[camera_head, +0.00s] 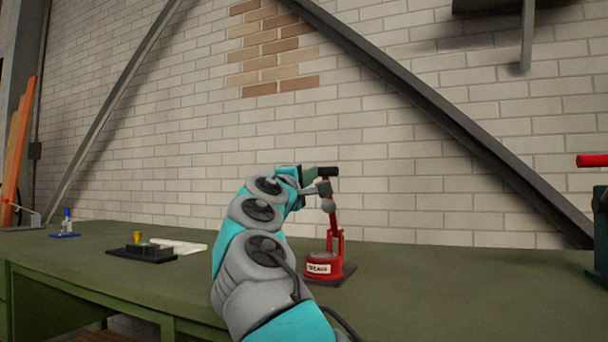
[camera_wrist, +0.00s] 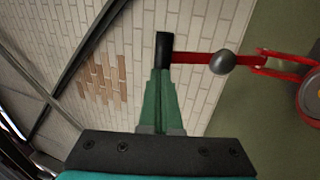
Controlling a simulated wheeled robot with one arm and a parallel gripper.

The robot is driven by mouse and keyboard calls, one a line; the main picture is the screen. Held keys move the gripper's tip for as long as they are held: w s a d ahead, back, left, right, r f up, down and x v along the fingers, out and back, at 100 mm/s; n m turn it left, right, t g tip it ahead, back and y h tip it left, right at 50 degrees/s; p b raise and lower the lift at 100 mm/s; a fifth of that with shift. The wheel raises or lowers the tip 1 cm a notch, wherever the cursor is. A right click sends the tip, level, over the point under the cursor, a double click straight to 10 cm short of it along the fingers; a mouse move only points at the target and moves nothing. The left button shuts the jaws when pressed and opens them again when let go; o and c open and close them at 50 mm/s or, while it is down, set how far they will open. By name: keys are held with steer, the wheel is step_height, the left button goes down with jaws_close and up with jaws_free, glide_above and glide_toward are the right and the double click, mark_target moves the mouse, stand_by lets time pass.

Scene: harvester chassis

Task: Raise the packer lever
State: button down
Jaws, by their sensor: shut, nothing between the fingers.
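The red grease packer (camera_head: 324,266) stands on the green bench, with a label on its round base. Its red lever (camera_head: 333,210) stands nearly upright, with a grey ball on it and a black handle (camera_head: 327,171) across its top. My gripper (camera_head: 309,177) is at handle height, just left of the handle. In the wrist view the green fingers (camera_wrist: 162,75) are shut, with their tips at the black handle (camera_wrist: 163,48). I cannot tell if they touch it. The red lever (camera_wrist: 195,58) runs right from there to the grey ball (camera_wrist: 223,62).
The green bench (camera_head: 430,285) is clear to the right of the packer. A dark tray (camera_head: 142,254) with a yellow piece and a small blue item (camera_head: 66,226) lie to the left. A dark vise-like tool (camera_head: 598,225) stands at the right edge. A brick wall is behind.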

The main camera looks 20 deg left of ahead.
steer(key=shift+w+d+r+p, duration=0.1)
steer(key=shift+w+r+p, duration=0.55)
steer(key=shift+w+p, duration=0.5)
steer(key=shift+w+d+r+p, duration=0.1)
steer(key=shift+w+r+p, duration=0.55)
steer(key=shift+p, duration=0.8)
steer(key=shift+w+f, duration=0.1)
steer(key=s+a+b, duration=0.1)
steer(key=s+b, duration=0.2)
steer(key=s, duration=1.1)
steer(key=shift+f, duration=0.2)
